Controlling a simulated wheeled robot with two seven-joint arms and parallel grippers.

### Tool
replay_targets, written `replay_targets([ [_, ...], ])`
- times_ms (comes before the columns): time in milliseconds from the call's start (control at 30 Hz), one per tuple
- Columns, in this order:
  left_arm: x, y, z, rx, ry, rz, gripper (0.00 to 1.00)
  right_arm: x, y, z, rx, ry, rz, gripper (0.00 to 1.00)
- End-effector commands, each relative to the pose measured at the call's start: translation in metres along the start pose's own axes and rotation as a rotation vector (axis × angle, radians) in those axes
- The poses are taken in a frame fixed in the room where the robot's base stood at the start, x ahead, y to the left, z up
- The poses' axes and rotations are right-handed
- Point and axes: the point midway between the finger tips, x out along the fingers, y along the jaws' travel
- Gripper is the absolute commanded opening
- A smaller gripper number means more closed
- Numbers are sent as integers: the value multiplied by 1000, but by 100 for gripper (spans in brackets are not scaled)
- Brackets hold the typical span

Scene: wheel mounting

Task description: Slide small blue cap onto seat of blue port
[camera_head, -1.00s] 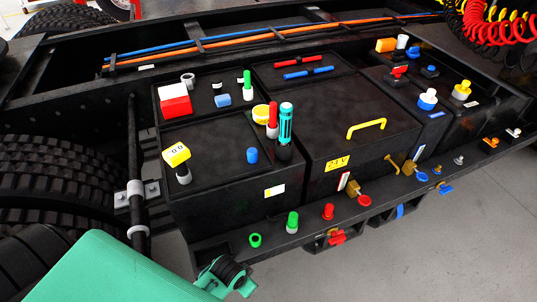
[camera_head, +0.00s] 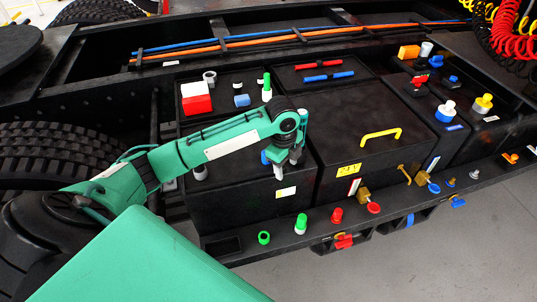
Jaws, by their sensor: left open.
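A small blue cap (camera_head: 265,157) is on the left black box, mostly hidden by my left gripper. My left gripper (camera_head: 280,171) points down at that box's front right corner, open, right beside the cap; I cannot tell whether they touch. I cannot tell for sure which blue part is the port: a blue fitting with a white top (camera_head: 445,112) stands on the right box, a small dark blue fitting (camera_head: 453,80) stands behind it, and a blue-ended connector (camera_head: 433,187) is on the front ledge. My right gripper is not in view.
My left arm crosses the left box and hides several parts there. A yellow handle (camera_head: 380,133) rises from the middle box. Green and red caps (camera_head: 301,223) line the front ledge.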

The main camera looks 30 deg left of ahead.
Motion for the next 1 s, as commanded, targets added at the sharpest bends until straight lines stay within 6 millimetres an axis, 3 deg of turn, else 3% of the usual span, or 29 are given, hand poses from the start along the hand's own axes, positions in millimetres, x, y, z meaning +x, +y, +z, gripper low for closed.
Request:
replay_targets([
  [33, -19, -10, 15, 32, -20, 7, 52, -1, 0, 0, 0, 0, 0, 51],
  [200, -65, -25, 52, 129, -46, 49, 52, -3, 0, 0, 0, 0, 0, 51],
  [400, -102, -32, 80, 190, -52, 81, 52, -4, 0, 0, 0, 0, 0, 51],
  [500, -110, -33, 85, 206, -50, 89, 52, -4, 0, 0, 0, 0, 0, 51],
  [667, -96, -31, 88, 210, -49, 95, 52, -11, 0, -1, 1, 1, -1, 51],
  [1000, -36, -26, 91, 208, -50, 93, 52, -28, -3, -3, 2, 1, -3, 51],
])
